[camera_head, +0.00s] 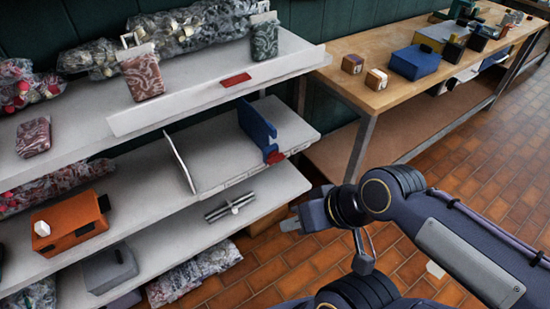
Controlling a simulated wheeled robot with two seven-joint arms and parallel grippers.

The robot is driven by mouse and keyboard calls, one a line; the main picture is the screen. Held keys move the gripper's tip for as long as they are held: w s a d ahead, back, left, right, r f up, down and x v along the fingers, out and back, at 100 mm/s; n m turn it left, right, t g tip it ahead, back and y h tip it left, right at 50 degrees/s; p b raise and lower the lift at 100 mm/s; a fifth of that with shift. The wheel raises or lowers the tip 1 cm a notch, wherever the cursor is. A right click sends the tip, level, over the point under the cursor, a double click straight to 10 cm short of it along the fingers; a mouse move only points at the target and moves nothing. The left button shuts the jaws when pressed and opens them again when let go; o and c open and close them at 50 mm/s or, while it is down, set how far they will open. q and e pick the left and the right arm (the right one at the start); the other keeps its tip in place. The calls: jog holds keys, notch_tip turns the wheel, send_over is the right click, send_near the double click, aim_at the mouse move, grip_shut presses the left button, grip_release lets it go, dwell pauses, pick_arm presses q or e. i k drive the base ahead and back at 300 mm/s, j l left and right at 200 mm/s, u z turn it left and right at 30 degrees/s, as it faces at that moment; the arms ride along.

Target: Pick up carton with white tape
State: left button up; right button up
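Two small brown cartons stand on the wooden table at the upper right. The nearer carton (376,79) shows a white patch on its top and side that may be white tape. The other carton (353,63) stands just behind and left of it, with a smaller pale mark. My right gripper (290,224) is low in the middle of the view, in front of the shelf and well apart from both cartons. I cannot make out whether its fingers are apart. My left gripper is not in view.
A blue box (415,62) stands right of the cartons, with several tools and cases behind. The white shelf unit (200,102) at left carries patterned packs, bagged goods and an orange box (70,222). Brick-patterned floor (440,165) is open before the table.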

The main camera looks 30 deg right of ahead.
aim_at(377, 80)
jog(key=z, duration=1.75)
jog(key=i+u, duration=0.1)
jog(key=u, duration=0.25)
jog(key=l+u, duration=0.15)
jog(key=u, duration=0.2)
jog(key=i+l+u, duration=0.1)
jog(key=u, duration=0.25)
jog(key=i+l+u, duration=0.2)
jog(key=l, duration=0.25)
jog(key=i+l+u, duration=0.2)
jog(key=l, duration=0.25)
jog(key=l+u, duration=0.2)
jog(key=l, duration=0.25)
jog(key=i+l+u, duration=0.2)
jog(key=l, duration=0.3)
jog(key=i+l, duration=0.1)
jog(key=l, duration=1.3)
jog(key=i+l, duration=0.15)
jog(key=l, duration=0.6)
